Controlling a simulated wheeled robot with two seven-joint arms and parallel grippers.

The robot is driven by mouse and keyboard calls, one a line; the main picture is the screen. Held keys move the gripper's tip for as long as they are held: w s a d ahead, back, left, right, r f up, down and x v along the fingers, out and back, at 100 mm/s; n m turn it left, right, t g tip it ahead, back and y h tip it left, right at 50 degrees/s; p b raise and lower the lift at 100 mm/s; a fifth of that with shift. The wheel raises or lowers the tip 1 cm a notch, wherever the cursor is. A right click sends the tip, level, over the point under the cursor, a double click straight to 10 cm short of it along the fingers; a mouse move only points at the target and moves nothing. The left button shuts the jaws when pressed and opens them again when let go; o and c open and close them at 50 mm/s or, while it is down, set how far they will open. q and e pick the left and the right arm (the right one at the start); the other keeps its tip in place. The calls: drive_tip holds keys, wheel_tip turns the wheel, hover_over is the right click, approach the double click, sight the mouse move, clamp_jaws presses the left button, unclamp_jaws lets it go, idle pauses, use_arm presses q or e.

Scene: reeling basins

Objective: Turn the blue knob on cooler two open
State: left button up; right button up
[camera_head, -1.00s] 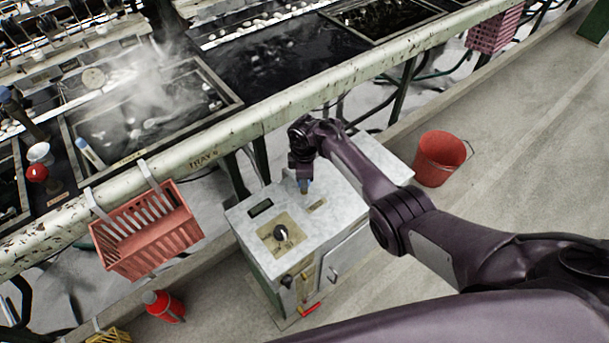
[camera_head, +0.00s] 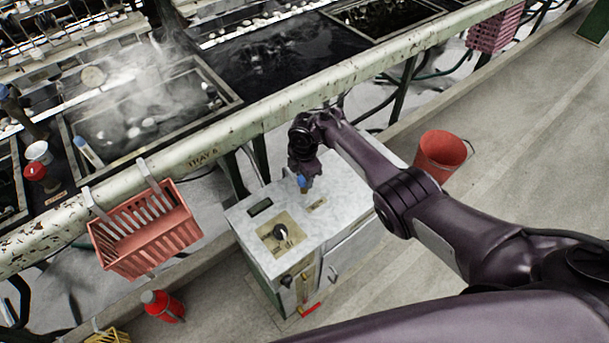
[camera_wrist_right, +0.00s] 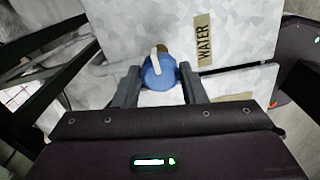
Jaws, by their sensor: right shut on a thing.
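The cooler (camera_head: 335,210) is a white-topped cabinet with a dark dial (camera_head: 280,232) on a tan plate, a small display and a tan label. The blue knob (camera_head: 303,181) sits on its top near the back, and most of it is hidden under my right gripper (camera_head: 304,186). In the right wrist view the blue knob (camera_wrist_right: 158,73) has a pale pointer bar and stands between the two dark fingers of my right gripper (camera_wrist_right: 160,84), which are shut on it. A tan label (camera_wrist_right: 203,40) reading WATER lies beside it. My left gripper is not in view.
A pale rail (camera_head: 270,110) runs behind the cooler, with steaming basins (camera_head: 150,115) beyond. A red basket (camera_head: 145,235) hangs on the rail at left. A red bucket (camera_head: 440,155) stands right of the cooler, and a red bottle (camera_head: 162,305) stands on the floor at left.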

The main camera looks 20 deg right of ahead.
drive_tip(key=o, duration=1)
wheel_tip(320, 180, up, 8)
drive_tip(key=p, duration=0.2)
drive_tip(key=shift+f+p, duration=0.1)
drive_tip(key=shift+p, duration=0.2)
